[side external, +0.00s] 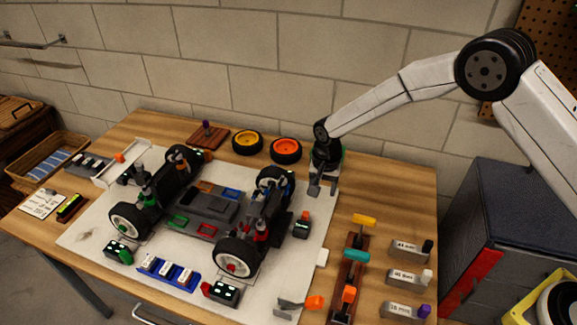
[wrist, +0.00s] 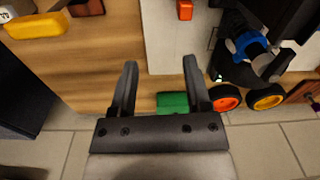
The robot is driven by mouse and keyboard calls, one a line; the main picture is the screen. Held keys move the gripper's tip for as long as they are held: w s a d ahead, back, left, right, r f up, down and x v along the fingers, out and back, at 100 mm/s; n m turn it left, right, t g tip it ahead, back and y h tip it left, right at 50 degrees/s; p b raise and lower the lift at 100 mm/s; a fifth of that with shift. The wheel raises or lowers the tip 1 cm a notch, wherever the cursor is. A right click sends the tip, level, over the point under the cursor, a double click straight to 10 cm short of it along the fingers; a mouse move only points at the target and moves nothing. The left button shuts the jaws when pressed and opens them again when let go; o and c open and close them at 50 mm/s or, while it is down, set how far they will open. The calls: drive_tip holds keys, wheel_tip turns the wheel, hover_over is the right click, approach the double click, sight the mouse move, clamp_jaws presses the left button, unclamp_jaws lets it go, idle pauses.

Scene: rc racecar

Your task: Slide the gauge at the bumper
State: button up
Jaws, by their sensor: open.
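Three grey gauge-like blocks with small labels stand at the right of the table: one with a black knob (side external: 408,249), one with a white knob (side external: 407,277) and one with a purple knob (side external: 403,309). A grey piece with an orange end (side external: 298,304) lies at the mat's front right corner. I cannot tell which is the task's gauge. The car (side external: 208,208) sits on the mat; its bumper is not clearly distinguishable. My gripper (side external: 321,190) is open and empty above the back right of the mat; it also shows in the wrist view (wrist: 160,66).
A yellow wheel (side external: 247,142) and an orange wheel (side external: 286,150) lie behind the car. A wooden rack (side external: 343,300) with coloured handles stands between mat and blocks. A green item (wrist: 172,102) shows between my fingers' bases. Bare wood lies at the back right.

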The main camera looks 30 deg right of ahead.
drive_tip(key=s+d+r+n+t, duration=0.1)
drive_tip(key=s+d+r+n, duration=0.3)
drive_tip(key=s+d+r, duration=0.6)
drive_tip(key=shift+s+r+n, duration=0.25)
drive_tip(key=shift+s+n, duration=0.15)
drive_tip(key=shift+s, duration=1.3)
drive_tip(key=s+d+r+n+t, duration=0.1)
drive_tip(key=s+d+r+n, duration=0.1)
drive_tip(key=s, duration=0.8)
drive_tip(key=shift+s+d+n, duration=0.15)
drive_tip(key=shift+d+n, duration=0.35)
drive_tip(key=shift+d, duration=0.1)
